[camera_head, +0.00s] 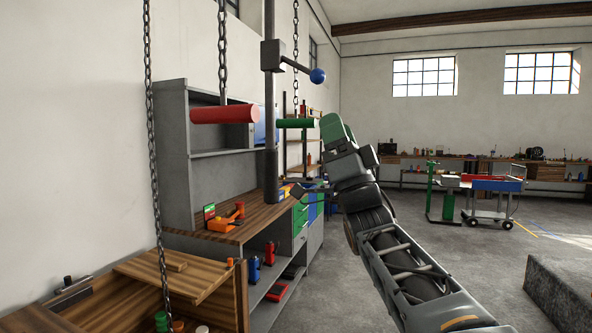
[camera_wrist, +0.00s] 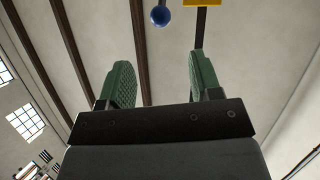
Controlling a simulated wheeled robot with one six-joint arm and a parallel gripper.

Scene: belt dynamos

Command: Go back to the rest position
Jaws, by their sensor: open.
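My gripper (camera_wrist: 163,85) is open in the wrist view, its two green padded fingers apart with nothing between them but the ceiling behind. In the head view my gripper (camera_head: 333,128) is raised at the picture's middle, seen side-on, pointing up and to the left. A blue ball knob (camera_head: 318,75) on a lever stands above it; the blue knob (camera_wrist: 161,16) also shows beyond the fingers in the wrist view. A green handle (camera_head: 296,123) hangs just left of my gripper; I cannot tell whether they touch.
A red handle (camera_head: 224,114) hangs on a chain (camera_head: 222,50) at the left. A dark vertical post (camera_head: 271,130) carries the lever. A wooden workbench (camera_head: 185,238) with tools lines the left wall. A cart (camera_head: 488,185) stands at the back right. The floor between is clear.

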